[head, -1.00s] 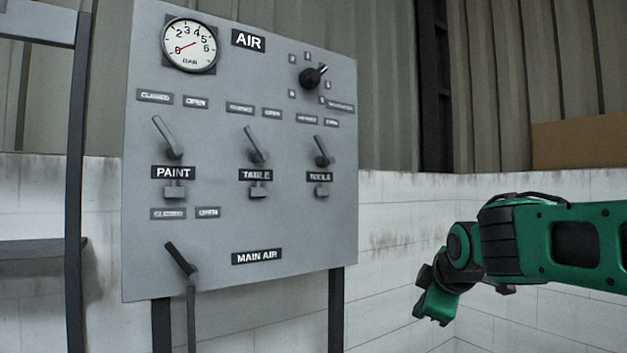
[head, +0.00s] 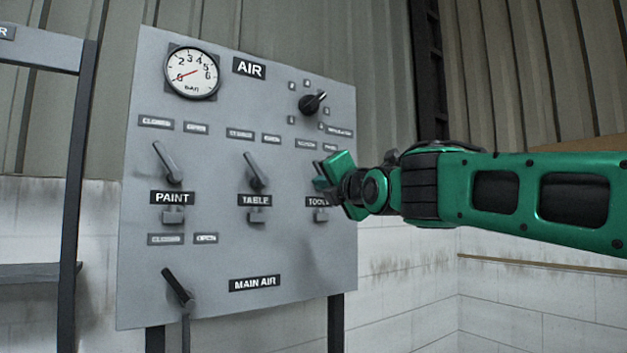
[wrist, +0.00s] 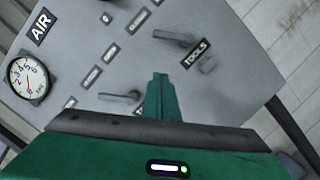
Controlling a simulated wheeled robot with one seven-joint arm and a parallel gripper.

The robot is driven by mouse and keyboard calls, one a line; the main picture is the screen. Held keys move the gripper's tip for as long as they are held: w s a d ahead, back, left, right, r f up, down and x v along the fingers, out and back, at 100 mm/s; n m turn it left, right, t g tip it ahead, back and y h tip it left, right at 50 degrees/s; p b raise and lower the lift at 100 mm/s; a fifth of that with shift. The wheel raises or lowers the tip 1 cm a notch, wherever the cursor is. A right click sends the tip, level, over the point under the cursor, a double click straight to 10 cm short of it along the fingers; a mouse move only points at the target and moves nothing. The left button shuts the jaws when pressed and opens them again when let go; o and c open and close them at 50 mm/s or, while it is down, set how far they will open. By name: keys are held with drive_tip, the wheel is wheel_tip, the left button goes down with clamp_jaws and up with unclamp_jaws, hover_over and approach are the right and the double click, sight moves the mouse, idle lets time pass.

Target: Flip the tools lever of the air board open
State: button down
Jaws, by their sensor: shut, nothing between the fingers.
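The grey air board (head: 220,235) stands at left in the head view. The tools lever (wrist: 172,37) shows clearly in the wrist view, beside its TOOLS label (wrist: 196,52). In the head view my green gripper (head: 322,176) is in front of the board's right side and hides most of this lever. The TOOLS label is partly covered there too. My gripper is shut and empty. In the wrist view its fingertips (wrist: 160,77) lie between the tools lever and the table lever (wrist: 120,96), apart from both in the picture. Contact with the board cannot be told.
The table lever also shows in the head view (head: 256,172), with the paint lever (head: 167,163) further left. A black selector knob (head: 313,103) sits above my gripper. The main air lever (head: 178,287) is low on the board. A metal rack (head: 75,180) stands at far left.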

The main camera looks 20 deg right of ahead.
drive_tip(key=shift+w, duration=0.1)
approach(318, 173)
drive_tip(key=w+a+f, duration=0.2)
drive_tip(key=w+a, duration=0.3)
drive_tip(key=shift+w+d+r, duration=0.25)
drive_tip(key=shift+d+r, duration=0.4)
drive_tip(key=shift+r, duration=0.05)
drive_tip(key=shift+w+d+r, duration=0.25)
drive_tip(key=shift+d+r, duration=0.4)
drive_tip(key=shift+d, duration=0.05)
